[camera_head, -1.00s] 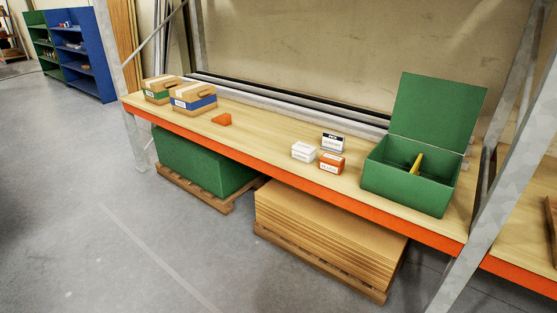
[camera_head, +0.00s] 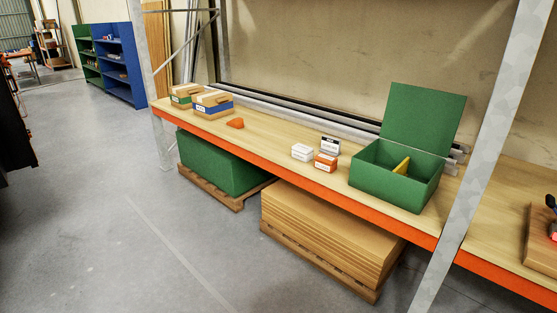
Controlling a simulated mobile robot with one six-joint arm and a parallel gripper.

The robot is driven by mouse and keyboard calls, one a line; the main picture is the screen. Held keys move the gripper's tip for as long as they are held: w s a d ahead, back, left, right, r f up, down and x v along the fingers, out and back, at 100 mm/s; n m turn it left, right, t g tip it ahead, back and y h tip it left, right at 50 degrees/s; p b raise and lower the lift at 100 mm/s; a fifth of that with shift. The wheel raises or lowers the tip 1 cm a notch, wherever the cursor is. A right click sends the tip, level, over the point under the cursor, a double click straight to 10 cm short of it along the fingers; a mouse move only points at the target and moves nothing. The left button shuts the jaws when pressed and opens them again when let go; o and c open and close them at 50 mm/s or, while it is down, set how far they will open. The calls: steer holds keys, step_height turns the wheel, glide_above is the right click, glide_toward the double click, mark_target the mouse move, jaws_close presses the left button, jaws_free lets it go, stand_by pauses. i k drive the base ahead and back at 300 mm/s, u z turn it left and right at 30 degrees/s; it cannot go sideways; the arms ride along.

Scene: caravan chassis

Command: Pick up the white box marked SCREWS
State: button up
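A small white box (camera_head: 302,152) sits on the wooden shelf (camera_head: 270,143), near its front edge. Its label is too small to read. An orange and white box (camera_head: 326,162) stands just to its right, very close to it. A small card or box with a dark top band (camera_head: 330,145) stands upright behind the two. My gripper is not in view.
An open green box (camera_head: 394,180) with a yellow thing inside stands to the right. Two cardboard boxes (camera_head: 212,103) and an orange piece (camera_head: 236,123) lie left. A metal upright (camera_head: 478,160) stands at right. Grey floor (camera_head: 110,230) in front is clear.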

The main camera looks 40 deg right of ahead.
mark_target(302, 152)
steer(key=k, duration=0.35)
steer(key=u, duration=0.55)
steer(key=i, duration=1.8)
steer(key=z, duration=0.55)
steer(key=i, duration=0.65)
steer(key=z, duration=1)
steer(key=i, duration=0.85)
steer(key=z, duration=0.1)
